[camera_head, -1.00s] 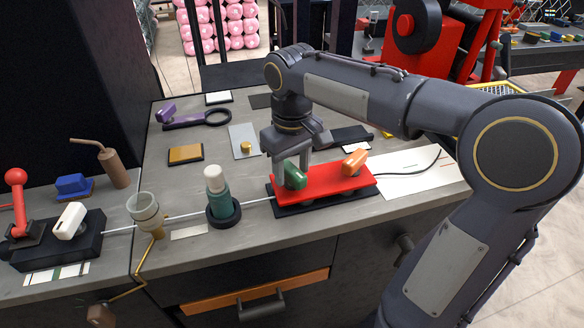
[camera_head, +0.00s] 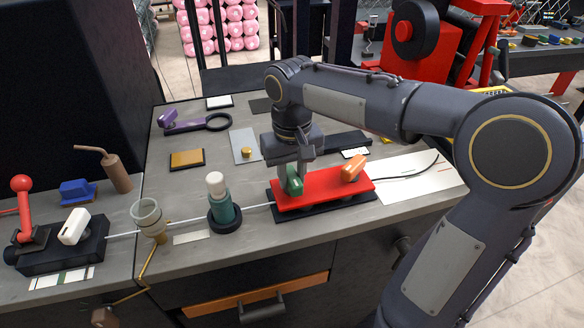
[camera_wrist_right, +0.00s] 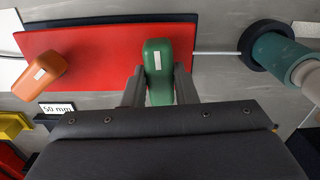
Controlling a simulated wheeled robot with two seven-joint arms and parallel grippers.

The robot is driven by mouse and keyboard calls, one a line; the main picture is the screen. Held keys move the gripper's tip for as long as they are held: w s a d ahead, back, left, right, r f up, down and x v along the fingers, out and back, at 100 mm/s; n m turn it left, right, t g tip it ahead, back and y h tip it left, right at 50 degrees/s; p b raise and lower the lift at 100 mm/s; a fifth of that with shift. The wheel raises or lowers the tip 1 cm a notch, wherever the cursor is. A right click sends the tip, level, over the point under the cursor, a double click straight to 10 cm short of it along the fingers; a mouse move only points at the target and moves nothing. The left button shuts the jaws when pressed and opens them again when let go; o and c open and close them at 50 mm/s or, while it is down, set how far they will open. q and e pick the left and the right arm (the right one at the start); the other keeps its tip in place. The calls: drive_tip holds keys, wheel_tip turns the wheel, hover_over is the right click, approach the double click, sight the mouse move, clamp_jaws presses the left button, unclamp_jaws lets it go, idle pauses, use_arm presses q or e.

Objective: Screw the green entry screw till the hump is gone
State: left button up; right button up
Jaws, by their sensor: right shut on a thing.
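The green entry screw (camera_head: 294,182) stands at the left end of a red plate (camera_head: 325,188), which lies on a dark base. My right gripper (camera_head: 294,172) reaches down from above and is shut on the green screw's knob. In the right wrist view the green knob (camera_wrist_right: 158,70) sits between the two fingers (camera_wrist_right: 158,88), with a small white mark on top. An orange knob (camera_head: 353,168) stands at the plate's right end; it also shows in the right wrist view (camera_wrist_right: 40,76). I cannot make out a hump. My left gripper is not in view.
A teal bottle with a white cap (camera_head: 221,205) stands in a dark ring just left of the plate. A thin pale line runs left past a glass cup (camera_head: 147,217) to a black block with a white knob (camera_head: 74,227). A white sheet (camera_head: 415,176) lies right.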

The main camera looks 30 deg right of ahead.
sight(292, 175)
drive_tip(key=shift+m, duration=1)
drive_tip(key=o, duration=1)
wheel_tip(292, 175, up, 8)
drive_tip(key=shift+f+p, duration=0.1)
drive_tip(key=shift+p, duration=0.4)
